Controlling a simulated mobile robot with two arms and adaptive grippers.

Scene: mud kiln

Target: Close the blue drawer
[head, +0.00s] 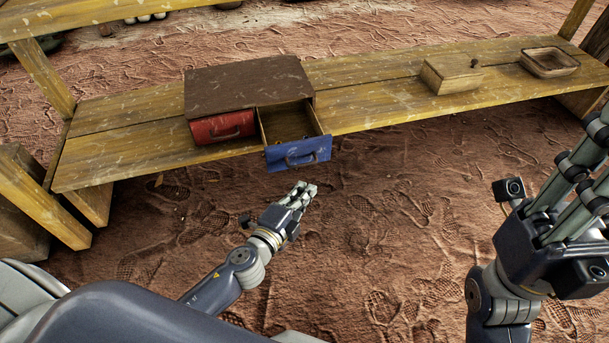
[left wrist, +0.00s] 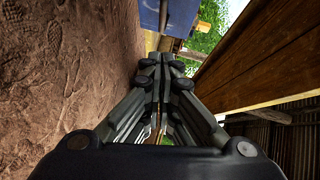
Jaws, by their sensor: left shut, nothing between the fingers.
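The small brown cabinet (head: 250,85) stands on the wooden bench. Its blue drawer (head: 298,153) is pulled out toward me, with its open inside showing and a dark handle on its front. The red drawer (head: 222,127) beside it on the left is shut. My left gripper (head: 308,188) is shut and empty, just below and in front of the blue drawer front, apart from it. In the left wrist view the blue drawer front (left wrist: 180,14) shows at the top, beyond the closed fingertips (left wrist: 162,62). My right gripper (head: 592,140) is at the right edge, its fingers partly cut off.
The long wooden bench (head: 385,105) carries a pale wooden box (head: 451,74) and a shallow wooden tray (head: 550,62) toward the right. Wooden posts stand at the left. The reddish ground in front of the bench is clear.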

